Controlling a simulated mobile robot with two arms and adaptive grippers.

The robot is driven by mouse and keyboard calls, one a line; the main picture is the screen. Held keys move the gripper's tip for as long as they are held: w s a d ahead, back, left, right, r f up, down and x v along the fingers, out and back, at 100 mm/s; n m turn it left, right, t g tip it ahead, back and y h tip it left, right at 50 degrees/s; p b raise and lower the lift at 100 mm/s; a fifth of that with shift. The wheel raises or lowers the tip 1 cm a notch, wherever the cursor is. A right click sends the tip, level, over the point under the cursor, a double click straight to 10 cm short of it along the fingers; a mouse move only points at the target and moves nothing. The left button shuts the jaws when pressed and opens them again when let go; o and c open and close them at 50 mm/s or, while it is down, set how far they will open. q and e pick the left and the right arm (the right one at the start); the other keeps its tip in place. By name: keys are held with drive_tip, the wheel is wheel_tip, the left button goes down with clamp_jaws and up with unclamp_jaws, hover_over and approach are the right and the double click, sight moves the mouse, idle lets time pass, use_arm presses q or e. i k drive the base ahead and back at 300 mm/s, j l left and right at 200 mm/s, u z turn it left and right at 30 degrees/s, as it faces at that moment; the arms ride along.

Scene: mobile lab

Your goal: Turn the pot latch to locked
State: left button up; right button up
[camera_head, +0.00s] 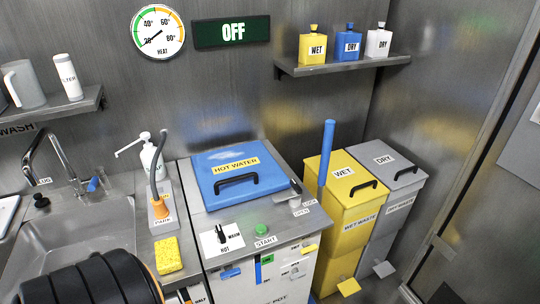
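The pot is a counter-height unit with a blue lid (213,163) labelled HOT WATER, and the lid lies closed. A small latch (295,187) with a dark lever sits at the lid's right edge. OPEN (301,212) and LOCK (309,203) labels lie just in front of it. The lever is small here, and I cannot tell which label it is set to. Neither of my grippers shows. A large black rounded part of my arm fills the bottom left, over the sink's front.
A HOT/WARM switch (222,239) and a green START button (262,229) are in front of the lid. A blue upright pole (326,152) stands close right of the latch, beside yellow WET (343,172) and grey DRY (386,160) bins. A sign (232,32) reads OFF.

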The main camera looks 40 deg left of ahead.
sight(296, 191)
drive_tip(key=u, duration=0.4)
drive_tip(key=j+u, duration=0.1)
drive_tip(key=u, duration=0.3)
drive_tip(key=j+u, duration=0.1)
drive_tip(key=u, duration=0.7)
